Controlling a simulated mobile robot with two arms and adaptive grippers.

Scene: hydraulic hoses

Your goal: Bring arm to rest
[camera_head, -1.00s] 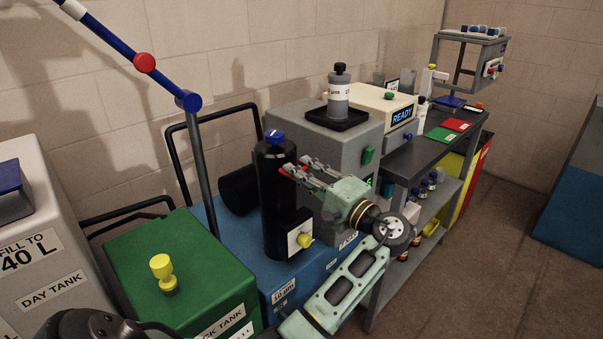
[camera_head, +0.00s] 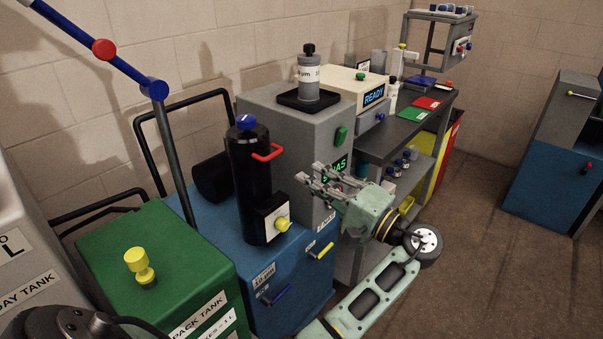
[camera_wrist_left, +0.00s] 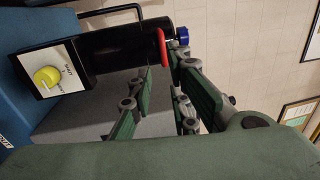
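My left gripper (camera_head: 306,176) is in front of the grey analyser box, with its two fingers apart and nothing between them. The red handle (camera_head: 268,152) sticks out of the black filter cylinder (camera_head: 250,185), to the left of the fingertips and apart from them. In the left wrist view the gripper's fingers (camera_wrist_left: 165,95) are spread, and the red handle (camera_wrist_left: 164,50) shows beyond them on the black cylinder (camera_wrist_left: 115,50). My right gripper is not in view.
A blue cabinet (camera_head: 205,255) carries the cylinder, which has a yellow knob (camera_head: 283,224). The green pack tank (camera_head: 185,270) stands at left. A grey box (camera_head: 315,140) and a dark bench (camera_head: 400,142) stand behind. Open floor (camera_head: 470,240) lies to the right.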

